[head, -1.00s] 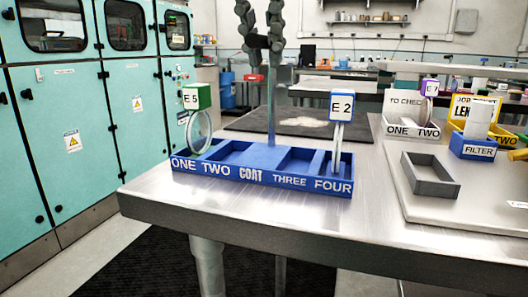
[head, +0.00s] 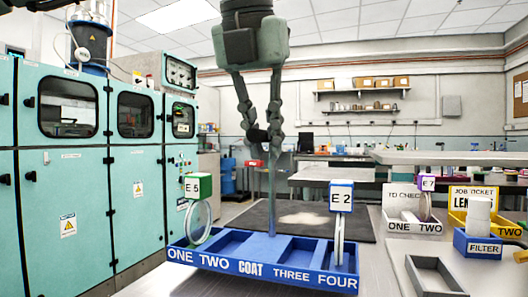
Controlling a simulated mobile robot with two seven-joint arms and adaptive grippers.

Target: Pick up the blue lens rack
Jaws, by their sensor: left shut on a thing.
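The blue lens rack (head: 262,270) is a long tray with the words ONE, TWO, COAT, THREE and FOUR on its front and a thin upright post (head: 272,200) in its middle. A lens with a green E5 block (head: 198,187) stands at its left end, and a lens with a blue E2 block (head: 341,197) stands toward its right end. My left gripper (head: 262,138) comes down from above and is shut on the upper part of the post. The rack looks level; I cannot tell whether its underside touches the table. My right gripper is not in view.
On the right are a white TO CHECK tray (head: 414,224) with an E7 lens (head: 428,183), a blue FILTER box (head: 478,245), a yellow bin (head: 458,219) and a grey open tray (head: 435,277). A dark mat (head: 345,222) lies behind the rack. Teal cabinets (head: 60,210) stand left.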

